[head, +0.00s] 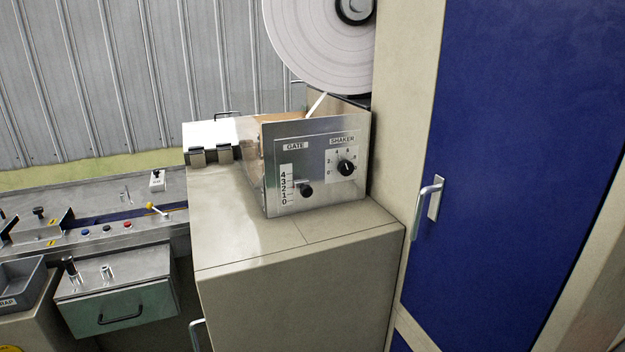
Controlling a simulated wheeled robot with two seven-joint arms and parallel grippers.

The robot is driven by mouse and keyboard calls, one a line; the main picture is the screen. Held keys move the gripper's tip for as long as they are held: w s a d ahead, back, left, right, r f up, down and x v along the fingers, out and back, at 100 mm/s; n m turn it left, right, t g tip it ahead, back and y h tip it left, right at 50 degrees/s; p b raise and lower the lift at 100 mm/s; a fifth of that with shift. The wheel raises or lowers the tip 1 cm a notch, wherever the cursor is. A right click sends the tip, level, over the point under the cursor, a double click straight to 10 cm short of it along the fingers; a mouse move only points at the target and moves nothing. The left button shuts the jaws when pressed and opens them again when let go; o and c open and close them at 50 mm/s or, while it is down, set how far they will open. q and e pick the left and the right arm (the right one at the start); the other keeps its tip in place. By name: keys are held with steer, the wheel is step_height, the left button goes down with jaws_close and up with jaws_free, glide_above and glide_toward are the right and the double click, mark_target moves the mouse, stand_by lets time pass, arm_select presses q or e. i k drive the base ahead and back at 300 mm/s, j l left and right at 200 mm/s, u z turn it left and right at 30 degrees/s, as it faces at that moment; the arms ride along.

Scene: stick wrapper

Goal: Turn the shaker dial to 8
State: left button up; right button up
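The shaker dial (347,168) is a round black knob on the right side of a metal control panel (325,195), under a label reading SHAKER. Small numbers ring the dial. Its pointer is too small to read surely. To its left, under a GATE label, a black gate knob (306,191) sits beside a scale marked 0 to 4, at about the 2. Neither of my grippers shows in the head view.
The panel stands on a beige cabinet (300,290). A large white roll (325,40) hangs above it. A blue door (510,150) with a metal handle (429,205) is on the right. A metal conveyor bench (100,235) with buttons and a grey tray (22,278) lie left.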

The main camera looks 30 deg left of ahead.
mark_target(346, 167)
steer(key=j+u, duration=0.3)
steer(key=u, duration=0.2)
steer(key=i+j+u, duration=0.1)
steer(key=j+u, duration=0.15)
steer(key=u, duration=0.25)
